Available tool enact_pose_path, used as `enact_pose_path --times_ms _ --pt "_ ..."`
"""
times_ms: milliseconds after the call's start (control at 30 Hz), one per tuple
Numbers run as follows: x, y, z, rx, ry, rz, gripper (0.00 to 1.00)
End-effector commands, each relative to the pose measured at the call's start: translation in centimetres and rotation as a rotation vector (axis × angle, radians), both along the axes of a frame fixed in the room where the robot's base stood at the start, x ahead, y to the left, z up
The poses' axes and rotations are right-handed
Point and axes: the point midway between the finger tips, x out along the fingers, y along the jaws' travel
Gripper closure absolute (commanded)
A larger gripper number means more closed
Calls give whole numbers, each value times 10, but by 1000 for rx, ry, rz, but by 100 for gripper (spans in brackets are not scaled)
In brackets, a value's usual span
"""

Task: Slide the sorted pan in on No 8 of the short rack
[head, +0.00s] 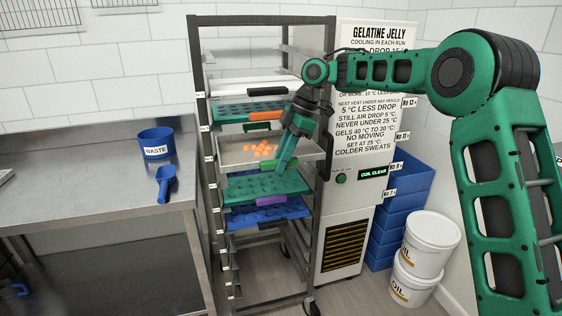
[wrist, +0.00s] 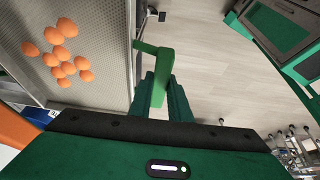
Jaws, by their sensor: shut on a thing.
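The grey metal pan (head: 228,149), with several orange gummies (head: 262,150) on it, is at a middle level of the rack (head: 202,60). In the wrist view its perforated floor (wrist: 104,50) fills the left side. My gripper (head: 281,170) is at the pan's front side, shut on the green handle (wrist: 151,62) there. The handle also shows in the head view (head: 244,173). The pan looks about level; I cannot tell how far it sits in the rack. My gripper hides part of its front and right side.
A teal mould pan (head: 255,187) is close below, with a blue one (head: 250,217) under it. Other pans fill levels above. A steel bench (head: 95,165) with a waste tub (head: 156,142) and blue scoop (head: 165,183) stands left. White oil buckets (head: 428,245) stand right.

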Motion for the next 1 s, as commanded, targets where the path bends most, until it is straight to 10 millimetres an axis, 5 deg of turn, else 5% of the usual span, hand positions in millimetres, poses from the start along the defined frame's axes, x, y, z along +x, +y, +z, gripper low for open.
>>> enact_pose_path --times_ms 100,133,233,633,1000 --pt "0 0 1 2 -2 0 100" --pt "0 0 1 2 -2 0 81" --pt "0 0 1 1 -2 0 61" --pt "1 -2 6 1 1 -1 61" --pt "9 -24 59 3 -1 -2 61"
